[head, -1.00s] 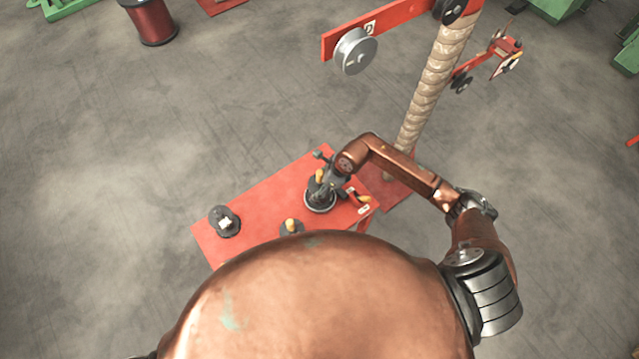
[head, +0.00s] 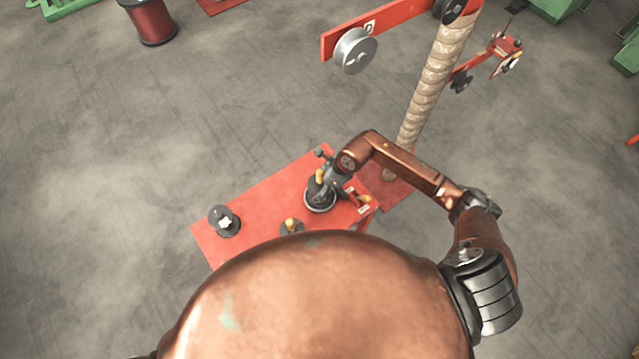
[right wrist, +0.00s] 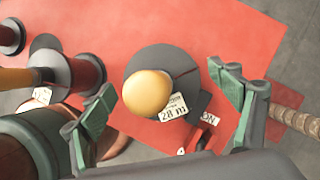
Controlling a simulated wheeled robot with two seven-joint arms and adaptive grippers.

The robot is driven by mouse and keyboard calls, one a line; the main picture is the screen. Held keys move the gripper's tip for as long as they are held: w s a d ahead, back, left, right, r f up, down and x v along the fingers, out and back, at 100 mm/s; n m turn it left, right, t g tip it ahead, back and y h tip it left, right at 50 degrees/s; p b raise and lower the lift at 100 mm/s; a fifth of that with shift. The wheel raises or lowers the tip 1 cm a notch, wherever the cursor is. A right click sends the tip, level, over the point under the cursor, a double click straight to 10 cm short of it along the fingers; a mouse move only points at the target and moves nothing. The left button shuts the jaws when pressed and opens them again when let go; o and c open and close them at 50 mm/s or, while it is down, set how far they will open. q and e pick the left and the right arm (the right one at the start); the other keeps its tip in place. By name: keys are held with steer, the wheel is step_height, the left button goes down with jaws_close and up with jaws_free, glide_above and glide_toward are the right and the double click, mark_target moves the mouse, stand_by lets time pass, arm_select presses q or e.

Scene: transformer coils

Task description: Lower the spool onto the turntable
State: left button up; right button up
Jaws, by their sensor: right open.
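The dark spool (head: 314,188) with a yellow-orange core top stands upright, seemingly resting on the turntable, whose pale rim (head: 320,210) shows around its foot. In the right wrist view, the spool's dark round flange (right wrist: 150,62) and rounded yellow top sit between my fingers, with a "28 m" label beside them. My right gripper (head: 331,184) is at the spool from the upper right. Its green-padded fingers (right wrist: 168,108) are spread wide with gaps to the yellow top. The turntable is mostly hidden beneath the spool. My left gripper is out of view.
The red table (head: 262,200) also holds a dark spool (head: 226,229) at left and a yellow-topped one (head: 293,227) near its front edge. A wrapped column (head: 430,85) rises behind right, carrying a red arm (head: 390,20) with a silver pulley (head: 354,52).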

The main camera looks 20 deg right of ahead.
steer(key=v, duration=1)
steer(key=shift+d+r, duration=0.2)
steer(key=shift+r, duration=0.15)
